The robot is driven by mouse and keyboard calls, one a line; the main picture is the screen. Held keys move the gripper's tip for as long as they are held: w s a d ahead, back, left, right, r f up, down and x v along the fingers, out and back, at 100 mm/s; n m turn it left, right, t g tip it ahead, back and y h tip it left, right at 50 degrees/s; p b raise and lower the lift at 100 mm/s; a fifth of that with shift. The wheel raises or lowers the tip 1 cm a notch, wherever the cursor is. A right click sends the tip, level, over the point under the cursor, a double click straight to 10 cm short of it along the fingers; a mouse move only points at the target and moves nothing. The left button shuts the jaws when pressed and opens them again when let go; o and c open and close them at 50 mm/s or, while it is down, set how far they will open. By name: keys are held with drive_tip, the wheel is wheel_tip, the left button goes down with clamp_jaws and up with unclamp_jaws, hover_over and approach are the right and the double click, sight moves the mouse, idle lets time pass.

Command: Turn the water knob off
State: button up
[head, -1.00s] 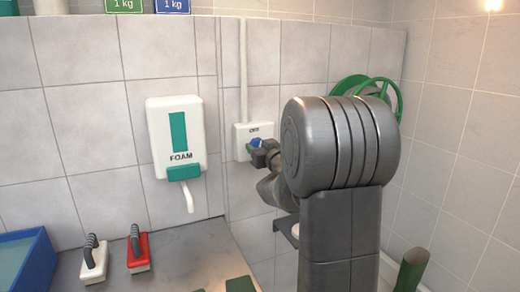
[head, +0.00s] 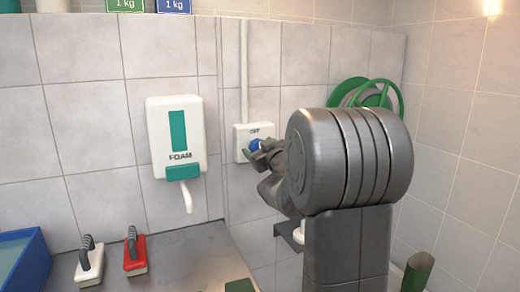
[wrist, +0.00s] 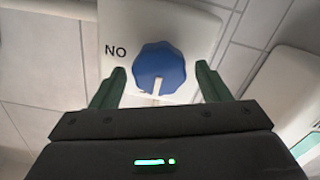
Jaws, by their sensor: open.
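The water knob (head: 254,145) is a blue dial with a white pointer mark on a white wall box (head: 240,138). The label above it in the head view appears to read OFF. In the wrist view the blue knob (wrist: 159,68) is close up, its white pointer toward the picture's bottom, with upside-down ON lettering on the box (wrist: 112,30) at its left. My gripper (head: 262,155) is at the knob's lower right in the head view. In the wrist view my gripper (wrist: 160,70) is open, one green finger on each side of the knob, with gaps visible.
A FOAM dispenser (head: 178,135) hangs left of the box. A green hose reel (head: 370,95) is behind my arm at right. A red brush (head: 135,255), a white brush (head: 90,263) and a blue tub (head: 28,265) are at lower left.

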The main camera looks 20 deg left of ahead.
drive_tip(key=v, duration=1.3)
drive_tip(key=shift+s+d, duration=0.25)
drive_tip(key=shift+d, duration=0.1)
drive_tip(key=shift+a, duration=0.1)
drive_tip(key=x, duration=1.4)
drive_tip(key=shift+s+m+p, duration=0.1)
drive_tip(key=shift+m+p, duration=0.2)
